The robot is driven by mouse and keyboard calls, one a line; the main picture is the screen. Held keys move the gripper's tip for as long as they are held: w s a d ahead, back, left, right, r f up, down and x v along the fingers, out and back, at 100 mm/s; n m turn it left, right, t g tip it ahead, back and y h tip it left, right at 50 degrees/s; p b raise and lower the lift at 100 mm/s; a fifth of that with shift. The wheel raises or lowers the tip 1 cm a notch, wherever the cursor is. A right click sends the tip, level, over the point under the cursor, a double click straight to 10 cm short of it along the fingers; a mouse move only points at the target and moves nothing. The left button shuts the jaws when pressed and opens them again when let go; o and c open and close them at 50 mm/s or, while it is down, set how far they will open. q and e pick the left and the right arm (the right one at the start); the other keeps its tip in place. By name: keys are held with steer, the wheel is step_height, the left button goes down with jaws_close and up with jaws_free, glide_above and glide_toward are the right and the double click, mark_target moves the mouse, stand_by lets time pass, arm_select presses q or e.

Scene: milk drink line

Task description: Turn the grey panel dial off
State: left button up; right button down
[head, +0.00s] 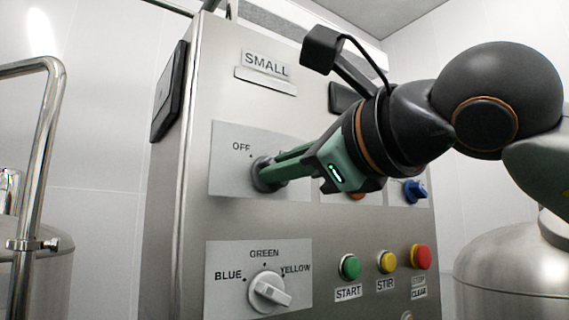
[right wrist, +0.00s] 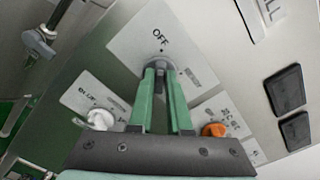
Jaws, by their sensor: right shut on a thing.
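The grey dial (head: 262,176) sits on a light plate (head: 228,180) on the steel panel, with an "OFF" mark at its upper left in the head view. My right gripper (head: 274,174) reaches in from the right and is shut on the grey dial. In the right wrist view the green fingers (right wrist: 161,76) close around the dial (right wrist: 158,63), just below the "OFF" label. The fingers cover most of the dial, so I cannot tell its exact setting. My left gripper is not in view.
Below is a white selector dial (head: 268,291) marked blue, green and yellow. Green (head: 350,267), yellow (head: 387,262) and red (head: 421,257) buttons sit to its right. A blue knob (head: 415,191) and an orange knob (right wrist: 214,130) are nearby. Steel tanks (head: 510,275) flank the panel.

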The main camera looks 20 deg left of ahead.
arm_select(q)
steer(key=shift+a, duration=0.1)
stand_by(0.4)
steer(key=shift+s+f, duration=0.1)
arm_select(e)
steer(key=c, duration=0.9)
jaws_free()
steer(key=shift+o, duration=0.2)
arm_select(q)
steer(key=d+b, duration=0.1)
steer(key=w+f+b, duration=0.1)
steer(key=b, duration=0.1)
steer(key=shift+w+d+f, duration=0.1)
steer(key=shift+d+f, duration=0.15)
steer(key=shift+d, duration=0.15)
arm_select(e)
steer(key=v, duration=1.2)
steer(key=shift+s+d, duration=0.2)
steer(key=shift+s, duration=0.05)
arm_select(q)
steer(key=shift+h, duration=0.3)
